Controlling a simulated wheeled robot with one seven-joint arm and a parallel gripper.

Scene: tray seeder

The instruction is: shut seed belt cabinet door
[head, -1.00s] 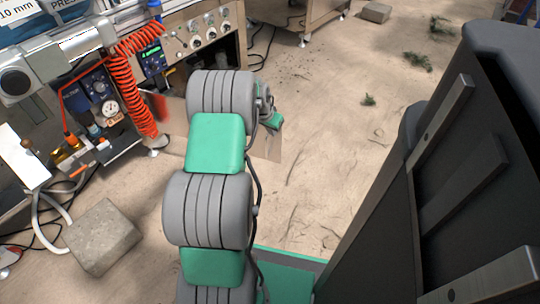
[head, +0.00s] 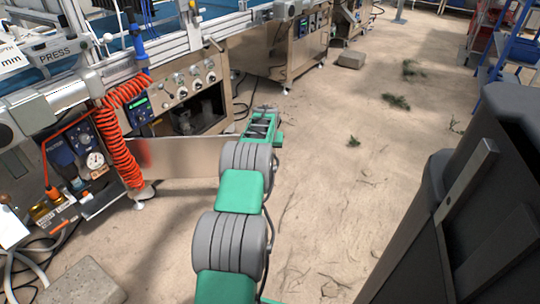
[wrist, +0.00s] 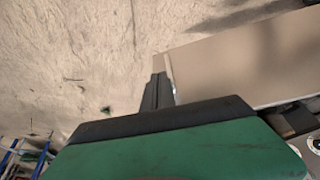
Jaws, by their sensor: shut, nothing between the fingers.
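The seed belt cabinet door (head: 185,157) is a flat metal panel standing open in front of the cabinet (head: 195,75), its left end near the orange coiled hose. The dark cabinet opening (head: 200,115) shows behind it. In the wrist view the door (wrist: 245,65) is a smooth tan panel on the right, with its free edge beside the fingers. My gripper (head: 265,110) is past the door's right end in the head view. Its fingers (wrist: 158,80) are shut and empty, close to that edge. I cannot tell whether they touch it.
An orange coiled hose (head: 122,130) hangs left of the opening. A concrete block (head: 85,282) lies on the floor at lower left, and another block (head: 351,60) lies farther back. Open floor (head: 330,180) with small weed tufts lies to the right.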

